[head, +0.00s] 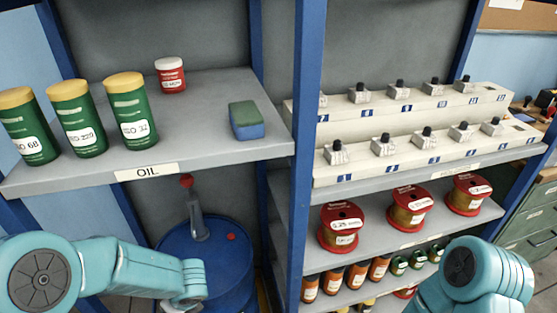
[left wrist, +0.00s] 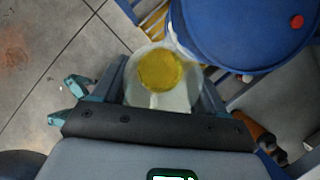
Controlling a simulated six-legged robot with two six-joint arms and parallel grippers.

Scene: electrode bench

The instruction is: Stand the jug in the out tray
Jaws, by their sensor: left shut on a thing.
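The jug (left wrist: 162,68) shows from above in the left wrist view, a pale, see-through round vessel with yellow oil in it. My left gripper (left wrist: 163,90) is shut on it, with one finger on each side. The jug's lower part is hidden, so I cannot tell what is under it. In the head view my left arm reaches in from the lower left, but the jug is not visible there. My right arm shows at the lower right of the head view, its gripper out of frame. I see no out tray in either view.
A blue drum (head: 218,262) with a pump (head: 198,218) stands under the OIL shelf (head: 200,128); the drum is close beside the jug in the left wrist view (left wrist: 245,45). Green oil cans (head: 78,118), a red-and-white tub (head: 170,76) and a sponge (head: 246,120) sit on that shelf.

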